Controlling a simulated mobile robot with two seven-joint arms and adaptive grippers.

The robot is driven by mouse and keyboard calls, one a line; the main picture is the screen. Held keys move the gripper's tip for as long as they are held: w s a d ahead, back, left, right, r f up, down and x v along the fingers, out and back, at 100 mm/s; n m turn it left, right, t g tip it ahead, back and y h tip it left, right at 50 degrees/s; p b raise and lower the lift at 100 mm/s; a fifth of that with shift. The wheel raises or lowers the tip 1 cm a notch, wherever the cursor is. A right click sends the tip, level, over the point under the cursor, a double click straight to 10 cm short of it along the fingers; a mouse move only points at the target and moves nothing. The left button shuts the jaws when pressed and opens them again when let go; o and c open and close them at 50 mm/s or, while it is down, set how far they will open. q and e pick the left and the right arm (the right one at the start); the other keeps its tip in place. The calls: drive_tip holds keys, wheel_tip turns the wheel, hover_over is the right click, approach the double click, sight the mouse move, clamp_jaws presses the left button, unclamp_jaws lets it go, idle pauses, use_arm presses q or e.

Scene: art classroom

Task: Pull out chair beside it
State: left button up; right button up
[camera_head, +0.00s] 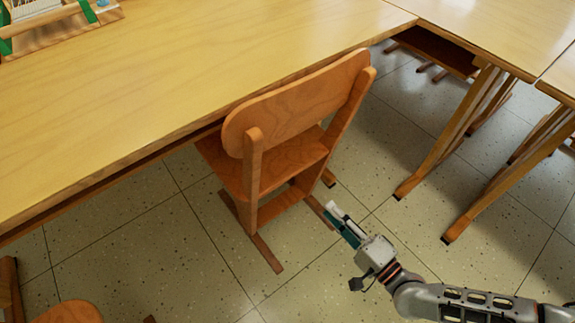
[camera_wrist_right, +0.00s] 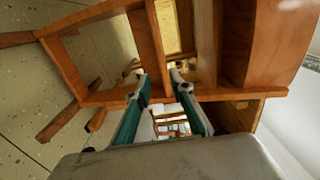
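The orange-brown wooden chair (camera_head: 290,108) stands at the near side of the long table (camera_head: 200,75), its seat partly under the tabletop and its backrest facing me. My right gripper (camera_head: 336,215) is low, to the right of the chair, close to its lower right frame. In the right wrist view, the two green fingers (camera_wrist_right: 161,82) are apart, with the chair's wooden bars (camera_wrist_right: 95,97) just beyond and around the tips. I see nothing clamped between the fingers; whether a tip touches the wood I cannot tell. My left gripper is out of view.
Another table (camera_head: 490,30) stands at the right, its slanted wooden legs (camera_head: 455,130) near the chair. Part of another chair (camera_head: 70,312) shows at the bottom left. A wooden tray (camera_head: 60,35) sits on the long table. The speckled floor (camera_head: 200,270) in front is mostly clear.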

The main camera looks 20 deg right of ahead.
sight(296, 174)
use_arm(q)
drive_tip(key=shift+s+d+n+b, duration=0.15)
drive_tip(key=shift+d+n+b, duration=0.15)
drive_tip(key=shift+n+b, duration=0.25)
use_arm(e)
drive_tip(key=x, duration=1.8)
drive_tip(key=shift+w, duration=0.2)
clamp_jaws()
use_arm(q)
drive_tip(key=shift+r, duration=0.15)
use_arm(e)
drive_tip(key=shift+r, duration=0.15)
